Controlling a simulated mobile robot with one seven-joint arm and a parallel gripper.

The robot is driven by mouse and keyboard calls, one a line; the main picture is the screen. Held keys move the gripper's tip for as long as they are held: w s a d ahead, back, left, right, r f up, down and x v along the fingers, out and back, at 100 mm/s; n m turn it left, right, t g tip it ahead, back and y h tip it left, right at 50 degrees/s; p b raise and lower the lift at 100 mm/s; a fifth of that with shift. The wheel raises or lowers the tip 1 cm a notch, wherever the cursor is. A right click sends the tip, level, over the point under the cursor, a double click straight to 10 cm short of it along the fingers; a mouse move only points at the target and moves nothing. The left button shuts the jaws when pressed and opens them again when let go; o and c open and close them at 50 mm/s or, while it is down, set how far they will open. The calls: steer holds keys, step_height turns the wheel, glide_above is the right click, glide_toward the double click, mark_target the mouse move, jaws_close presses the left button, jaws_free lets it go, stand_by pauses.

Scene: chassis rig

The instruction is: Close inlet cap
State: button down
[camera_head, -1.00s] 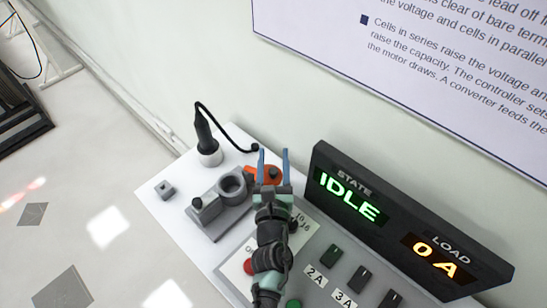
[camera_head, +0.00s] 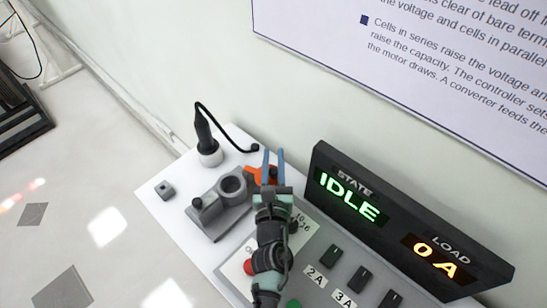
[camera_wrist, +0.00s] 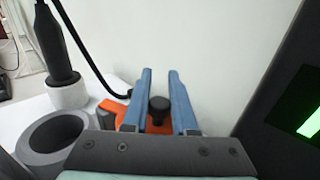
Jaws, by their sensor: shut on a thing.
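The orange inlet cap (camera_head: 262,176) stands open beside the grey round inlet (camera_head: 232,185), to its right, and the inlet's mouth is uncovered. In the wrist view the orange cap (camera_wrist: 113,107) shows behind and between my fingers, with a black knob (camera_wrist: 159,108) on it. My gripper (camera_head: 274,153) reaches over the cap from the front. In the wrist view my gripper (camera_wrist: 160,75) has its two blue fingers on either side of the knob, shut on it. The inlet (camera_wrist: 55,140) lies left of my fingers. My fingers and wrist hide part of the cap.
A black plug (camera_head: 205,135) with a cable stands in a white holder at the back left. A dark display (camera_head: 400,225) reading IDLE and 0 A stands close on the right. The wall is just behind.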

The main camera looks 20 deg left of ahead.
mark_target(270, 173)
steer(key=shift+s+f+b, duration=0.1)
steer(key=shift+f+b, duration=0.1)
steer(key=shift+b, duration=0.4)
